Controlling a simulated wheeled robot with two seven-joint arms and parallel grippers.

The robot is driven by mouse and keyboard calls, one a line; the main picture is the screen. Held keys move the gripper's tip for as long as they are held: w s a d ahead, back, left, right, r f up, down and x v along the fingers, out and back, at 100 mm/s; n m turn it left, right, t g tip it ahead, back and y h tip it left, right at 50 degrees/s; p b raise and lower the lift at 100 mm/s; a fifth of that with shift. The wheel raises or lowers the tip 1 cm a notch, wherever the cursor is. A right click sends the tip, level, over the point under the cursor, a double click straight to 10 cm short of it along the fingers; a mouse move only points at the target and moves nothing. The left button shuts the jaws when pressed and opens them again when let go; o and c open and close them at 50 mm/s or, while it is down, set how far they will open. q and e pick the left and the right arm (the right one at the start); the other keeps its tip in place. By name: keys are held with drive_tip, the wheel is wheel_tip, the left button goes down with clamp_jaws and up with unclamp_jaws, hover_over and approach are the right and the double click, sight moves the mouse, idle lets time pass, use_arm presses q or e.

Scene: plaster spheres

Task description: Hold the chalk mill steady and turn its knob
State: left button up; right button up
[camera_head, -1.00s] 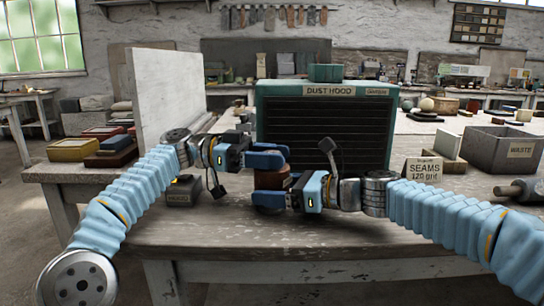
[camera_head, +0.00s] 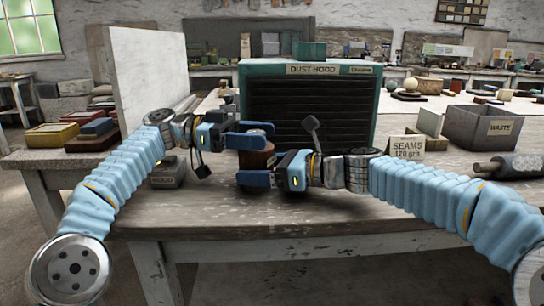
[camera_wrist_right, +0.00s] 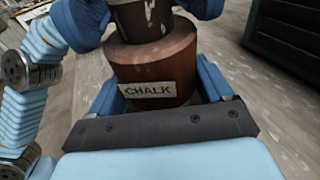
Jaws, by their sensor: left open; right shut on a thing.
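The chalk mill (camera_head: 256,159) stands on the workbench in front of the dust hood. In the right wrist view its reddish-brown body (camera_wrist_right: 158,62) carries a CHALK label, and the dark, white-streaked knob (camera_wrist_right: 142,20) is on top, cut off by the picture edge. My right gripper (camera_head: 257,179) is shut on the mill's lower body, one blue finger on each side. My left gripper (camera_head: 256,134) is open at knob height, its fingers on either side of the knob. Whether they touch it cannot be told.
The dust hood (camera_head: 310,112) stands close behind the mill. A pale upright board (camera_head: 147,80) is to the left, with a small dark block (camera_head: 168,173) near my left arm. A SEAMS card (camera_head: 407,147), a WASTE bin (camera_head: 482,128) and a roller (camera_head: 508,166) are to the right. The bench front is clear.

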use_arm(q)
drive_tip(key=shift+r+n+t, duration=0.1)
drive_tip(key=shift+n+t, duration=0.2)
drive_tip(key=shift+t, duration=0.1)
drive_tip(key=shift+s+t, duration=0.1)
drive_tip(key=shift+t, duration=0.2)
drive_tip(key=n+t, duration=0.2)
drive_tip(key=t, duration=0.2)
drive_tip(key=n+t, duration=0.3)
drive_tip(key=t, duration=0.1)
drive_tip(key=shift+n, duration=0.3)
drive_tip(key=s+v, duration=0.1)
drive_tip(key=v, duration=1.1)
drive_tip(key=s+d+f+g, duration=0.1)
drive_tip(key=s+d+g, duration=0.7)
drive_tip(key=s+d, duration=0.45)
drive_tip(key=s+d+f+n+g+y, duration=0.3)
drive_tip(key=s+d+f+n+g, duration=0.1)
drive_tip(key=s+d+f, duration=0.6)
drive_tip(key=shift+s+d+f+n, duration=0.5)
drive_tip(key=shift+f+n, duration=0.3)
drive_tip(key=shift+f, duration=0.4)
drive_tip(key=shift+w, duration=0.1)
